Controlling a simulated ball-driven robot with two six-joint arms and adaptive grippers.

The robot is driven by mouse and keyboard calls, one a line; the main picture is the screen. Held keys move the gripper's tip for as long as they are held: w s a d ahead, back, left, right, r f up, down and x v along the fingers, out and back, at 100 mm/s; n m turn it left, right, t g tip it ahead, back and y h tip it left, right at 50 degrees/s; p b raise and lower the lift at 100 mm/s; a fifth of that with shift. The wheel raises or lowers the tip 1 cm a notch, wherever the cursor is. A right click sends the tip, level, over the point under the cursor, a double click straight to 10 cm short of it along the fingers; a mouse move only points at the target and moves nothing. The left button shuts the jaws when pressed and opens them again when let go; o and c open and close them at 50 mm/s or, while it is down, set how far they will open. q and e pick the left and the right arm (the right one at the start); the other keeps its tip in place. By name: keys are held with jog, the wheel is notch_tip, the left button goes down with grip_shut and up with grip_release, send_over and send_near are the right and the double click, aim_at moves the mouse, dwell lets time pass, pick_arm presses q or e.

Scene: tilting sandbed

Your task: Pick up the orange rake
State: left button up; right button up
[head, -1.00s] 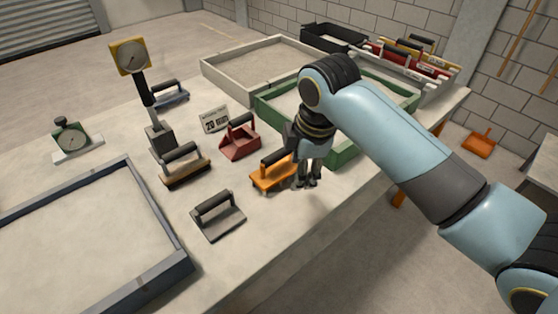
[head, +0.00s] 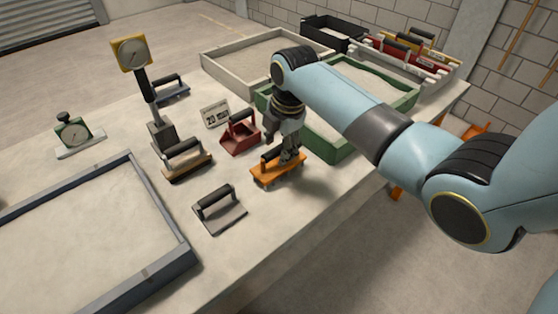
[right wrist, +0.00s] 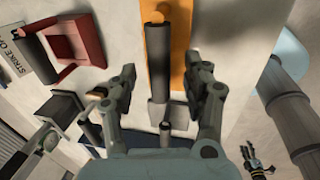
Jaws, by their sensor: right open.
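The orange rake (head: 280,174) lies on the sandy table in front of the green-framed tray. It has a flat orange base and a black bar handle. My right gripper (head: 290,153) is over it, pointing down, and hides part of the handle. In the right wrist view, the rake's orange base (right wrist: 181,45) is at the top. The open right gripper (right wrist: 164,88) has one finger on each side of the handle's near end, with gaps visible. A small dark gripper, apparently my left (right wrist: 258,162), shows at the lower right; its jaw state is unclear.
A red scoop-like tool (head: 240,133) is close to the rake's left. The green tray (head: 345,153) stands just behind. The table's front right edge is clear.

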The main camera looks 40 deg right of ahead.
jog(key=shift+w+f, duration=0.25)
jog(key=shift+f, duration=0.8)
jog(key=shift+c, duration=0.3)
grip_shut()
jog(key=shift+r, duration=0.1)
